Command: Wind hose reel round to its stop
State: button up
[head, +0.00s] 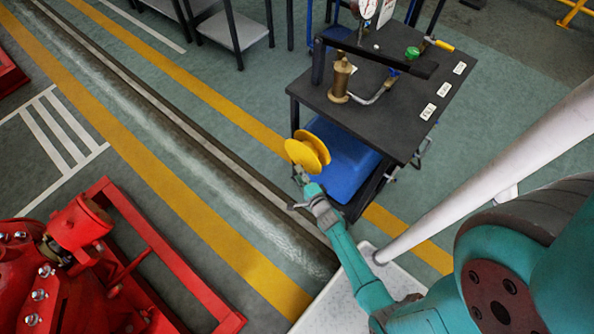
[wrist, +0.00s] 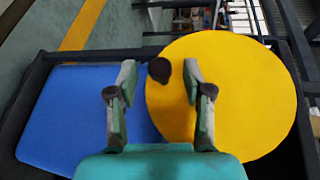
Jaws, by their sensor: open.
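The hose reel (head: 306,151) is a pair of yellow discs at the side of the dark bench in the head view. In the wrist view one yellow disc (wrist: 255,90) fills the right half. A dark round knob (wrist: 159,70), seemingly the reel's handle, shows at the disc's left edge. My gripper (head: 299,178) is close to the reel, at its lower side in the head view. In the wrist view my gripper (wrist: 159,82) is open, with the knob appearing between its fingertips. I cannot tell whether either finger touches it.
A blue box (head: 345,165) sits under the dark bench top (head: 395,110), beside the reel. A brass cylinder (head: 341,80) and pipework stand on the bench. Red machinery (head: 90,255) is at the lower left. A floor channel (head: 190,135) runs diagonally; floor left of the bench is clear.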

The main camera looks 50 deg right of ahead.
jog(key=shift+x, duration=1.15)
jog(key=shift+c, duration=0.3)
grip_shut()
